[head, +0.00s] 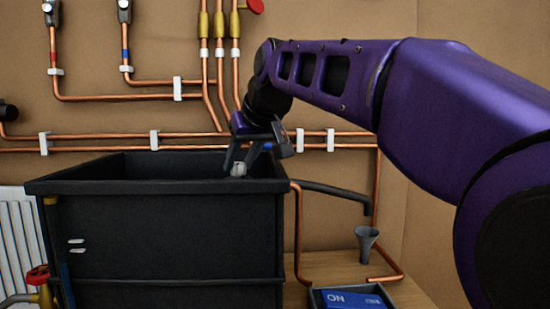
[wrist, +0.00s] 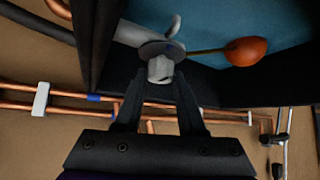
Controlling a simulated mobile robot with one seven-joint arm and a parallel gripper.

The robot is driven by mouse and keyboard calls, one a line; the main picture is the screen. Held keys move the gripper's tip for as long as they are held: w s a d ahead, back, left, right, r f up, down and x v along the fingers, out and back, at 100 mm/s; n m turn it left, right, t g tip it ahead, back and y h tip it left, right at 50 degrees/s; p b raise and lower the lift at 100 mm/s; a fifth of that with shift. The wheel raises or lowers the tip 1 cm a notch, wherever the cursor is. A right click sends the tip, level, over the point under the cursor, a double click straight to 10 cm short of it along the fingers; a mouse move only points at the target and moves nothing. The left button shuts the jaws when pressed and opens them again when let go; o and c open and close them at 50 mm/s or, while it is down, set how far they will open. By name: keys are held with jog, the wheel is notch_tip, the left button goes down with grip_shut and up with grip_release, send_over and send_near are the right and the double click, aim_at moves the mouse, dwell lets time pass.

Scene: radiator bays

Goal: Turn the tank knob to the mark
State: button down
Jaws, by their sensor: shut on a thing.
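The tank (head: 160,245) is a large black open box in the left half of the head view. Its pale grey knob (wrist: 160,69) sits at the inside of the tank wall in the wrist view, in front of a dark round disc. The knob also shows small in the head view (head: 239,170). My gripper (wrist: 161,82) is shut on the knob, one finger on each side; in the head view my gripper (head: 246,160) reaches down at the tank's back right corner. I cannot make out the mark or the knob's angle to it.
An orange float (wrist: 246,51) on a rod hangs over blue water (wrist: 215,22) beside the knob. Copper pipes (head: 100,135) run along the wall behind the tank. A grey funnel (head: 367,243) and a blue box (head: 350,299) in a tray stand right of it.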

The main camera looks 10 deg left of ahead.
jog(key=shift+w+d+r+n+g+y, duration=0.1)
jog(key=shift+n+g+y, duration=0.35)
jog(key=shift+n, duration=0.35)
jog(key=c, duration=0.5)
grip_release()
jog(key=v, duration=1.7)
jog(key=shift+d, duration=0.25)
